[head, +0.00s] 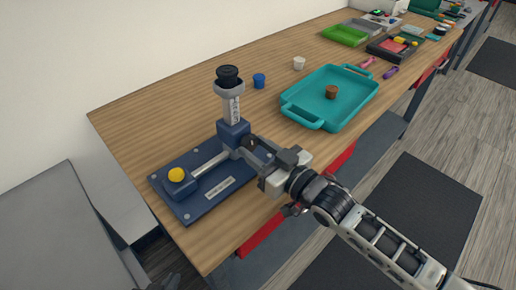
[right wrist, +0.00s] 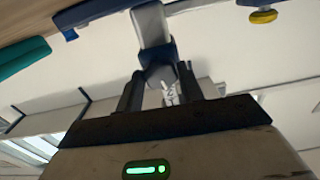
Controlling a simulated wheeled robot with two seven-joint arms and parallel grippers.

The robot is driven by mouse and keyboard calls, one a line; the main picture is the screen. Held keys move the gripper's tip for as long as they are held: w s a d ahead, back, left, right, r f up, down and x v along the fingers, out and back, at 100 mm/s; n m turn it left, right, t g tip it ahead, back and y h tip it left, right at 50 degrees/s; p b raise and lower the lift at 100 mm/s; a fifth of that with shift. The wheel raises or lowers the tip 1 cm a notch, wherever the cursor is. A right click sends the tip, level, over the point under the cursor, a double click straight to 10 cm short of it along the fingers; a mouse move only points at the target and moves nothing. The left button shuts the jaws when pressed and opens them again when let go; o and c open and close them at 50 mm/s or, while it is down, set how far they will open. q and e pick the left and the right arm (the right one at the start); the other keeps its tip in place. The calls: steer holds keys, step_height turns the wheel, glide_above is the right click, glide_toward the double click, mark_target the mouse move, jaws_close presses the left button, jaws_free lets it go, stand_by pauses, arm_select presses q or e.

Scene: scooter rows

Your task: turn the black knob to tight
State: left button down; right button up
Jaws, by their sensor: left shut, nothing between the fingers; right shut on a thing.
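A blue stand (head: 205,196) lies on the near left end of the bench. Its blue clamp block (head: 234,132) carries an upright grey post (head: 231,108) with a black round cap (head: 229,76) on top. A yellow knob (head: 176,175) sits at the stand's left end. My right gripper (head: 250,146) is shut at the block's right side, on the black knob there, which its fingers mostly hide. In the right wrist view, the fingers of my right gripper (right wrist: 160,78) flank the blue block (right wrist: 158,58). The knob's setting cannot be read. My left gripper is not in view.
A teal tray (head: 307,123) with a brown piece (head: 332,92) stands right of the stand. A blue cup (head: 259,81) and a white cup (head: 299,63) stand behind. Green and black trays lie farther along. The bench's front edge runs beneath my right arm.

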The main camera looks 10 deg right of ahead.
steer(key=shift+m, duration=0.9)
steer(key=o, duration=1)
steer(key=shift+s+d+f, duration=0.1)
steer(key=shift+s+d, duration=0.1)
steer(key=shift+s, duration=0.05)
steer(key=b+v, duration=0.2)
steer(key=v, duration=1.3)
steer(key=shift+s, duration=0.15)
